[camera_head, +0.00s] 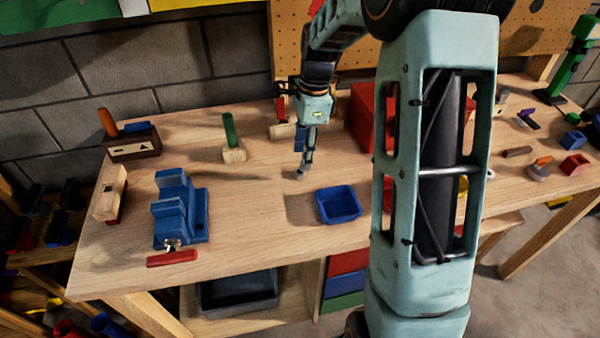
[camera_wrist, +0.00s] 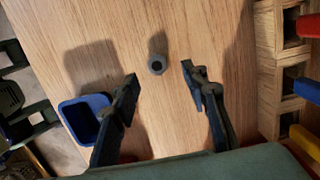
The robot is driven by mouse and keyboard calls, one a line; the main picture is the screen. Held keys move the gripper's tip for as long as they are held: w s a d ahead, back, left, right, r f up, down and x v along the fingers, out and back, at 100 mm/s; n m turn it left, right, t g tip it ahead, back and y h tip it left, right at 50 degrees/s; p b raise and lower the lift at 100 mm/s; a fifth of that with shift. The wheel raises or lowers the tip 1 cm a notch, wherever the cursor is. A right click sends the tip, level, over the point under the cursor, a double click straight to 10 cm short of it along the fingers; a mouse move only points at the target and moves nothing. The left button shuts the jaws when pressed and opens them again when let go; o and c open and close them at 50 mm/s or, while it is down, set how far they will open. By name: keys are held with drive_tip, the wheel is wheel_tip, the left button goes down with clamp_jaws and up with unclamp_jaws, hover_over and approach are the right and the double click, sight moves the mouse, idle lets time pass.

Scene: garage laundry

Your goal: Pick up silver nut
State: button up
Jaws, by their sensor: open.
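The silver nut (camera_wrist: 157,64) shows in the wrist view as a small grey ring with a dark hole, lying on the wooden table. My gripper (camera_wrist: 160,78) is open and empty, its two dark fingers spread to either side. The nut lies just beyond the fingertips, roughly centred between them. In the head view my gripper (camera_head: 303,172) points down at the middle of the bench, close above its surface. The nut cannot be told apart from the fingertips there.
A blue bin (camera_head: 338,205) stands right of and nearer than the gripper; the wrist view shows it at left (camera_wrist: 84,118). A blue vise (camera_head: 180,212), a green-handled tool (camera_head: 232,140) and a red box (camera_head: 362,112) stand around. The wood between is clear.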

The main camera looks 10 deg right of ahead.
sight(300, 173)
drive_tip(key=f, duration=0.3)
drive_tip(key=shift+s+a+f, duration=0.25)
drive_tip(key=shift+f, duration=0.65)
clamp_jaws()
